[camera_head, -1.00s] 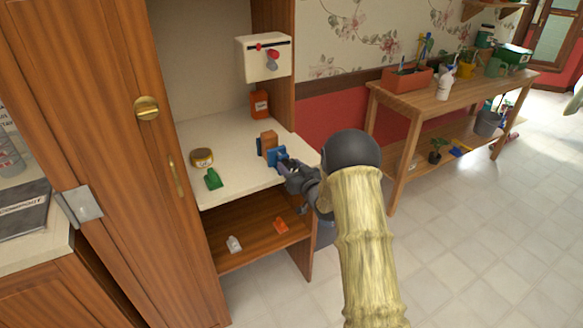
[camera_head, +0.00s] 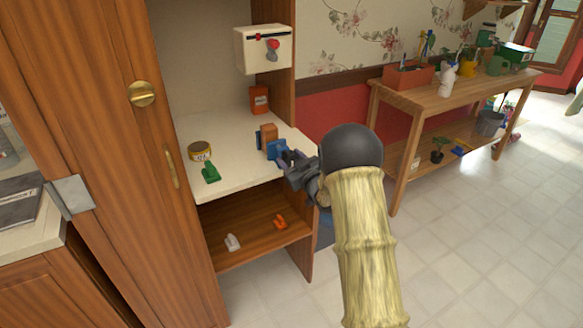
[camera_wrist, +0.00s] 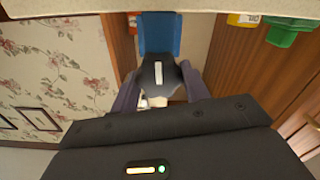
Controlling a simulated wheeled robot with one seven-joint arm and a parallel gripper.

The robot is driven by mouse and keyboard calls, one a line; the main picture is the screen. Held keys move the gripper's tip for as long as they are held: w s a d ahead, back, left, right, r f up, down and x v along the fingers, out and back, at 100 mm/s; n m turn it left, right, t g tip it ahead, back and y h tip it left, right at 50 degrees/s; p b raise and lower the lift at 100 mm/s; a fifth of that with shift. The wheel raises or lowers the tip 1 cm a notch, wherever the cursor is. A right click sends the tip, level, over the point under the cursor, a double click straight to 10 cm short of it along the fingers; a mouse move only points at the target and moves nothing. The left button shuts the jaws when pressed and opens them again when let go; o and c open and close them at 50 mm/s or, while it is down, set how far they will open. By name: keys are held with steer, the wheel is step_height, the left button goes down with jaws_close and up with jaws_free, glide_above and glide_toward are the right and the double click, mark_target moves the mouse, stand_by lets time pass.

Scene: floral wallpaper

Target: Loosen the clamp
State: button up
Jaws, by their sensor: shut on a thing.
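The blue clamp (camera_head: 276,150) stands against a brown wooden block (camera_head: 268,133) near the right front of the pale cabinet shelf. Its blue body also shows at the top middle of the wrist view (camera_wrist: 160,35). My gripper (camera_head: 291,160) reaches it from the right front. In the wrist view, its two purple-grey fingers (camera_wrist: 158,92) are shut on the dark grey knob (camera_wrist: 158,72) of the clamp, which bears a white stripe. The clamp's far side and its grip on the block are hidden.
A yellow tin (camera_head: 201,151), a green clamp-like piece (camera_head: 211,172) and an orange container (camera_head: 259,99) stand on the same shelf. A white box (camera_head: 263,50) hangs above. White (camera_head: 232,242) and orange (camera_head: 281,221) pieces lie on the lower shelf.

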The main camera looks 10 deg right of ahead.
steer(key=n+b, duration=0.3)
steer(key=b, duration=0.1)
steer(key=shift+a+f+n, duration=0.1)
steer(key=shift+f+n, duration=0.25)
steer(key=shift+n, duration=0.05)
steer(key=n+b, duration=0.4)
steer(key=b, duration=0.2)
steer(key=shift+f+n, duration=0.1)
steer(key=shift+n, duration=0.2)
steer(key=n+b, duration=0.5)
steer(key=b, duration=0.1)
steer(key=shift+a, duration=0.1)
steer(key=shift+n+b, duration=1.2)
steer(key=shift+b, duration=0.15)
steer(key=o, duration=1)
steer(key=shift+r, duration=0.2)
steer(key=shift+s, duration=0.15)
